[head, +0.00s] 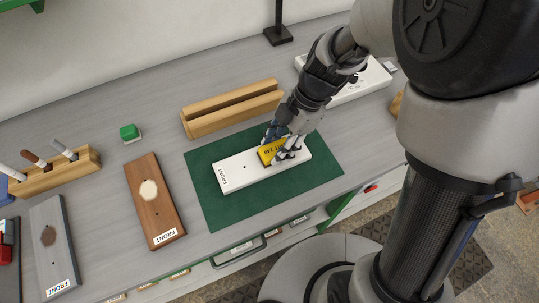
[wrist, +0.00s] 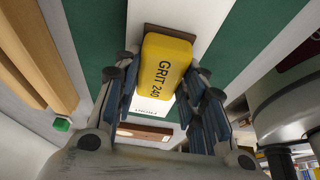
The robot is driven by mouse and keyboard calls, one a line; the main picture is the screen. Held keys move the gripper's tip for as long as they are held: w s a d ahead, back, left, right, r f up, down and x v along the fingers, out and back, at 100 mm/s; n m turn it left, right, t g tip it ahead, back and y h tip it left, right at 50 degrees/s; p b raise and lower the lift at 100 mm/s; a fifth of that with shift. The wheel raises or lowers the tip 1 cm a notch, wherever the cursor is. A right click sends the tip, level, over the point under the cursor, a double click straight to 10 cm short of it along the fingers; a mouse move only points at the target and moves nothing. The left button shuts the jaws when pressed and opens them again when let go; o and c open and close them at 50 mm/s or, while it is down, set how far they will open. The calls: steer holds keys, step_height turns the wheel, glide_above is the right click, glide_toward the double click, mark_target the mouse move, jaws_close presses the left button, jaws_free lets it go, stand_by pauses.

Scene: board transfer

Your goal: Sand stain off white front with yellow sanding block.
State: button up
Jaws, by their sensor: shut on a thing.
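The white front (head: 237,174) lies flat on a green mat (head: 213,207), with its FRONT label at the left end. My gripper (head: 283,150) is shut on the yellow sanding block (head: 268,153), over the right half of the white front. In the wrist view the block (wrist: 165,65) reads GRIT 240 and sits between the two fingers. A brown strip shows at its far edge; I cannot tell whether it is the block's underside or the stain. The block looks on or just above the board. No stain shows on the bare left part of the white front.
A brown front (head: 165,215) with a pale patch and a grey front (head: 52,258) with a dark patch lie to the left. A wooden slotted rack (head: 230,108) stands behind the mat. A marker holder (head: 50,174), a green block (head: 130,133) and a white board (head: 362,85) are around.

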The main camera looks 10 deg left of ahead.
mark_target(262, 154)
steer(key=shift+w+d+r, duration=0.1)
steer(key=shift+w+d, duration=0.1)
steer(key=shift+d, duration=0.15)
steer(key=shift+s+a+f+b, duration=0.15)
steer(key=shift+s+a+b, duration=0.35)
steer(key=shift+a, duration=0.15)
steer(key=shift+s+a+f+b, duration=0.1)
steer(key=shift+s+a+b, duration=0.3)
steer(key=shift+a, duration=0.25)
steer(key=shift+s+a+r+b, duration=0.1)
steer(key=shift+s+a+b, duration=0.2)
steer(key=shift+s+a, duration=0.35)
steer(key=shift+w+d+r, duration=0.15)
steer(key=shift+w+d, duration=0.5)
steer(key=shift+w, duration=0.05)
steer(key=shift+w+d+f, duration=0.1)
steer(key=shift+w+d, duration=0.3)
steer(key=shift+d, duration=0.25)
steer(key=shift+w+d+f, duration=0.1)
steer(key=shift+w+d, duration=0.3)
steer(key=shift+d, duration=0.25)
steer(key=shift+s+a+r, duration=0.1)
steer(key=shift+s+a, duration=0.3)
steer(key=shift+a, duration=0.3)
steer(key=shift+s+a+r, duration=0.1)
steer(key=shift+s+a, duration=0.3)
steer(key=shift+a, duration=0.3)
steer(key=shift+s+a+f, duration=0.1)
steer(key=shift+s+a, duration=0.35)
steer(key=shift+a, duration=0.25)
